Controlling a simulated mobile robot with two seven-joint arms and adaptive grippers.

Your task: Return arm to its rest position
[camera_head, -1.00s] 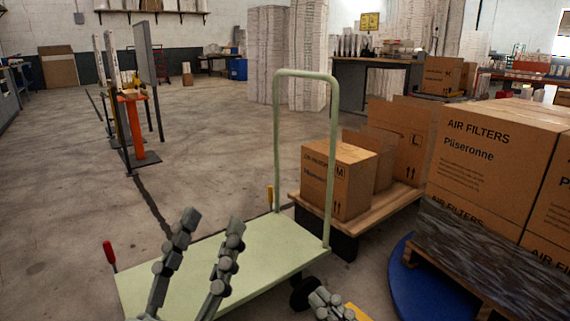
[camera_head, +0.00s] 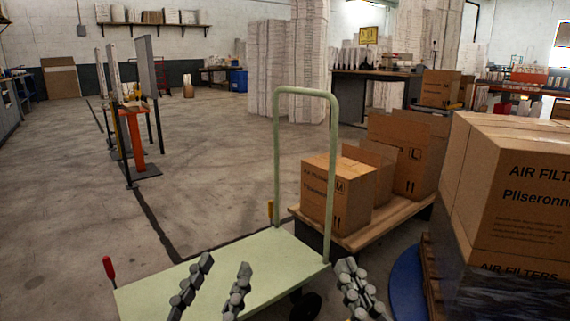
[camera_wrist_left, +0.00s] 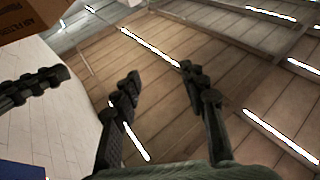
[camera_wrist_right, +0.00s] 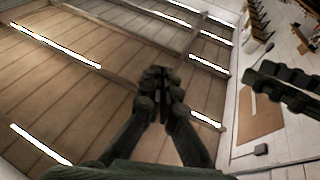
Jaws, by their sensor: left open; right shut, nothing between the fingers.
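My left gripper (camera_head: 224,268) is in the lower middle of the head view, in front of the pale green cart's deck. Its two fingers are spread, with nothing between them. In the left wrist view it also shows open and empty (camera_wrist_left: 160,78), with the ceiling behind. My right gripper (camera_head: 350,278) is to its right, near the cart's front right corner. Its fingers are together and hold nothing. The right wrist view shows its fingertips touching (camera_wrist_right: 159,76) against the ceiling. Both grippers point upward.
The green cart (camera_head: 140,300) stands close in front, with a tall handle. A wrapped stack of air filter boxes (camera_head: 530,200) stands at right by a blue disc (camera_head: 408,285).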

